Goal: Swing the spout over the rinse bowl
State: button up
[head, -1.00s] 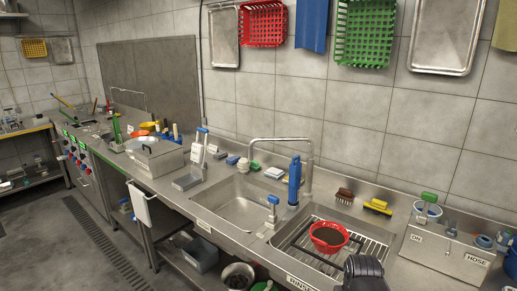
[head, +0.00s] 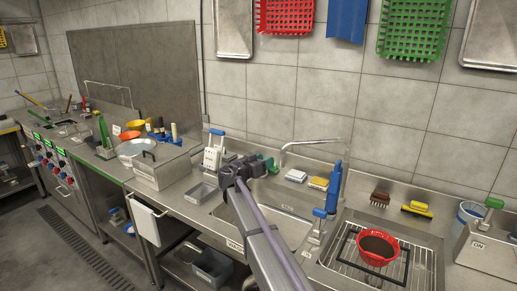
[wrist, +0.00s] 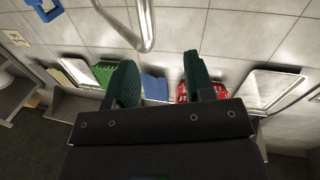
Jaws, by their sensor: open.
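The metal spout (head: 308,143) reaches left from its riser behind the blue-handled post, over the left basin (head: 290,228). Its pipe also shows in the wrist view (wrist: 147,22), beyond and between my fingertips. My gripper (head: 266,164) is open, with green fingers, near the spout's free end above the left basin; both fingers show in the wrist view (wrist: 160,68). No contact with the spout is visible. The rinse bowl is the right basin (head: 428,262), with a wire rack inside. A red bowl (head: 377,249) with dark contents sits on that rack.
A blue-handled post (head: 333,188) stands between the basins, close to the spout. A brown brush (head: 380,198) and a yellow brush (head: 417,209) lie behind the right basin. Sponges (head: 297,176) lie behind the left basin. Baskets and trays hang on the wall.

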aim_at(281, 154)
jog(key=shift+m, duration=0.6)
jog(key=x, duration=0.7)
jog(key=s+d+x, duration=0.1)
jog(key=x, duration=0.3)
jog(key=shift+d+r, duration=0.15)
jog(key=shift+r, duration=0.15)
jog(key=shift+c, duration=0.5)
grip_shut()
